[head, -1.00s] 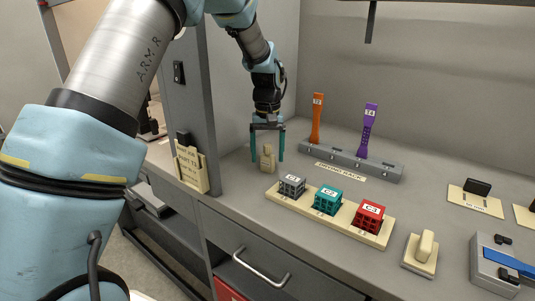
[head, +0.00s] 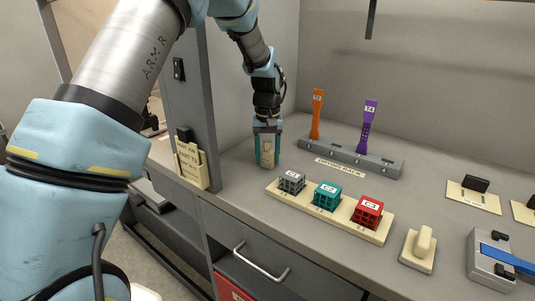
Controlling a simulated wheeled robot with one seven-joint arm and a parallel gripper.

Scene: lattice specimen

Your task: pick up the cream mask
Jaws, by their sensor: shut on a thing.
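The cream mask (head: 267,152) stands on the grey worktop, left of the drying rack and behind the row of lattice cubes. My gripper (head: 267,161) is lowered over it from above, with a teal finger on each side of it. The fingers are shut on the mask. Its lower end is at or very near the worktop; I cannot tell whether it touches. The fingers and palm hide its sides and top.
A cream tray (head: 375,235) with grey, teal and red lattice cubes lies close in front. The drying rack (head: 385,163) holds an orange and a purple specimen. A grey post (head: 203,100) stands at the left. A cream block (head: 422,246) sits at the right.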

